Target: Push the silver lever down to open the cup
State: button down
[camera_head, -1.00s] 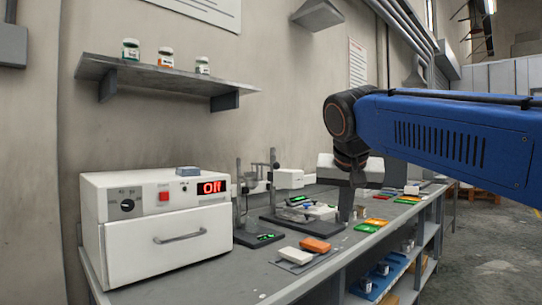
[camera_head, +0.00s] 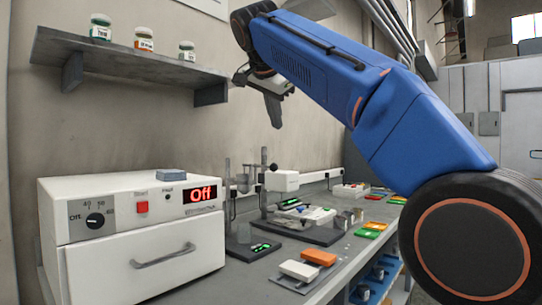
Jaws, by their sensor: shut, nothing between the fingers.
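A small silvery cup (camera_head: 243,183) is held on a stand (camera_head: 228,192) on the bench, right of the white oven. The silver lever is too small to make out apart from the stand parts. Below the cup, a small glass vessel (camera_head: 243,232) seems to stand on a dark scale (camera_head: 248,250) with a green display. My gripper (camera_head: 277,124) is shut and empty. It points down, high above the bench and in the picture above and a little right of the stand, clear of it.
The white oven (camera_head: 145,268) reads "Off". A shelf (camera_head: 130,68) with jars juts from the wall at upper left. A second post (camera_head: 264,180) stands right of the cup. White and orange blocks (camera_head: 318,257) lie at the bench front, with coloured trays (camera_head: 370,230) further back.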

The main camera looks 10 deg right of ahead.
jog(key=shift+w+r, duration=0.1)
dwell(0.3)
jog(key=a+f+x, duration=0.1)
jog(key=a+x, duration=0.1)
jog(key=x, duration=1.1)
jog(key=shift+s+f, duration=0.25)
jog(key=shift+s, duration=0.1)
jog(key=shift+a, duration=0.1)
jog(key=shift+s+f+m+t+y, duration=0.15)
jog(key=shift+f+m+t+y, duration=0.2)
jog(key=shift+f+t, duration=0.45)
jog(key=shift+s+f+m+t+y, duration=0.15)
jog(key=shift+f+m+t+y, duration=0.25)
jog(key=shift+f, duration=0.7)
jog(key=shift+r, duration=0.15)
